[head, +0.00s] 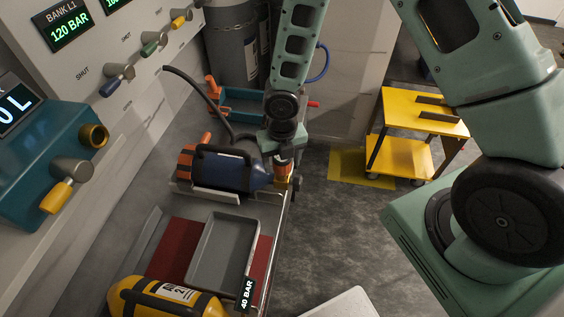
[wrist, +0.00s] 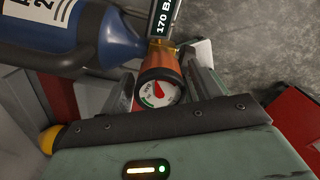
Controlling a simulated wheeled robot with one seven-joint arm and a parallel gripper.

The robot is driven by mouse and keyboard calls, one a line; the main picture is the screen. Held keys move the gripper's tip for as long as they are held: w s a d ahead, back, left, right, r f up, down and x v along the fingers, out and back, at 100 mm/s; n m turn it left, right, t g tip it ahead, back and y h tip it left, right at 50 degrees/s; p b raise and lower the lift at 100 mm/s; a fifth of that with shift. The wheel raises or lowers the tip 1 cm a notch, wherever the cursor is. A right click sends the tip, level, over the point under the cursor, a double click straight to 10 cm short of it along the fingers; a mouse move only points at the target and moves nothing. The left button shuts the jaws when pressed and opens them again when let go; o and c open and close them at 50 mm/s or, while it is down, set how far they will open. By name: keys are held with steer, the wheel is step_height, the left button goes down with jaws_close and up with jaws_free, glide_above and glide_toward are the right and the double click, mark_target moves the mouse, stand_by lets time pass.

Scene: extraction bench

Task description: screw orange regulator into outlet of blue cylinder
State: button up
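The blue cylinder (head: 228,172) lies on its side in a cradle on the bench, its outlet end toward the right; in the wrist view its shoulder (wrist: 115,38) is at the upper left. The orange regulator (wrist: 160,75), with a round white gauge, is at the cylinder's brass outlet, in line with it and seemingly touching; how far it is threaded cannot be seen. In the head view the regulator (head: 284,171) shows just below my gripper (head: 284,160). In the wrist view my gripper's fingers (wrist: 162,92) stand on both sides of the regulator and appear closed on it.
A grey tray (head: 222,250) and a yellow-black cylinder (head: 165,299) are nearer on the bench. A teal crate (head: 240,101) lies behind. The wall panel (head: 110,30) with valves lines the left.

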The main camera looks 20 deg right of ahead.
steer(key=c, duration=0.9)
steer(key=shift+o, duration=0.2)
steer(key=m+b, duration=0.1)
steer(key=m, duration=0.5)
steer(key=shift+f, duration=0.1)
steer(key=m+b, duration=0.1)
steer(key=m, duration=0.9)
steer(key=shift+m+b, duration=0.3)
steer(key=shift+b, duration=0.1)
steer(key=m, duration=0.3)
steer(key=shift+m, duration=0.4)
steer(key=m, duration=0.7)
